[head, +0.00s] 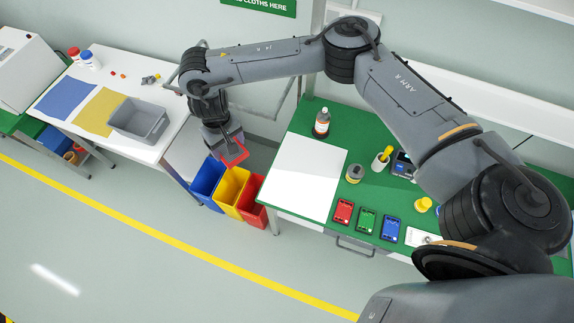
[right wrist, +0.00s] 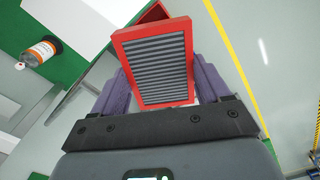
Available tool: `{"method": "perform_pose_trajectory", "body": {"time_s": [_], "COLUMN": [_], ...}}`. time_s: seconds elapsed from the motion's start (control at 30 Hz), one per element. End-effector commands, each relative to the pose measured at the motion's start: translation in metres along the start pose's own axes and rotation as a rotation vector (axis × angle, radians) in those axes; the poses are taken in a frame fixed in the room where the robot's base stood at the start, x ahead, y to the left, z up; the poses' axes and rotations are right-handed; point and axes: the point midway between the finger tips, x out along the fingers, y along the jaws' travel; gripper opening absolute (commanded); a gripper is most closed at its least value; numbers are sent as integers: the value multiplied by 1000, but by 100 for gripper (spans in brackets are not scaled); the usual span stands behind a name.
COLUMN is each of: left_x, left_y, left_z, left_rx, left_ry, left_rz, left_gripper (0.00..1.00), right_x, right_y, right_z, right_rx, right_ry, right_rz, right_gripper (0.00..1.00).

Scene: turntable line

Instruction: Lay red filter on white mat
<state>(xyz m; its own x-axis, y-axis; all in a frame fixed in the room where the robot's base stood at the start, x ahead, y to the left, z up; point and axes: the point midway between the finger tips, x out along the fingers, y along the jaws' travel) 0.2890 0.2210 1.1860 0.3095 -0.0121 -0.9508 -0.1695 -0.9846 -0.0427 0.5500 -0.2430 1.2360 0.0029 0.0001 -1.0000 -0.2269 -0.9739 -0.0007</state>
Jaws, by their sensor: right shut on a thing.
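The red filter (head: 238,155) is a red frame around grey pleats, seen closely in the right wrist view (right wrist: 120,50). My right gripper (head: 228,147) is shut on it, with purple-grey fingers on either side of the frame in the right wrist view (right wrist: 160,85). It holds the filter in the air around the gap between the two tables, above the coloured bins. The white mat (head: 308,175) lies flat and bare on the left end of the green table, to the right of the filter. My left gripper is out of view.
Blue (head: 207,180), yellow (head: 229,190) and red (head: 254,203) bins stand below the filter. A bottle (head: 321,122) stands just behind the mat. A grey jar (head: 355,173) and red (head: 343,211), green and blue devices sit right of it. A grey tray (head: 138,120) is on the left table.

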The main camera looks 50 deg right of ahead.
Motion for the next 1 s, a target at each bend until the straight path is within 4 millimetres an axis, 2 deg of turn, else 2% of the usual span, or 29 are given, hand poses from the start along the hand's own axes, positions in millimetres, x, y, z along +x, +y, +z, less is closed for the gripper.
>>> {"method": "perform_pose_trajectory", "body": {"time_s": [0.13,0.37,0.6,0.87,1.0], "left_x": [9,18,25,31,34], "left_y": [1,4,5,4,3], "left_z": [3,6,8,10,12], "left_rx": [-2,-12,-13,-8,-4], "left_ry": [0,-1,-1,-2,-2], "left_rz": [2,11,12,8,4], "left_gripper": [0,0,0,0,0], "right_x": [24,79,140,188,209], "right_y": [16,46,94,154,195], "right_z": [-21,-20,3,36,58], "right_rx": [171,399,598,760,841], "right_ry": [-8,-10,-10,-9,-7], "right_rz": [0,2,4,6,8], "right_gripper": [45,45,45,45,45]}}
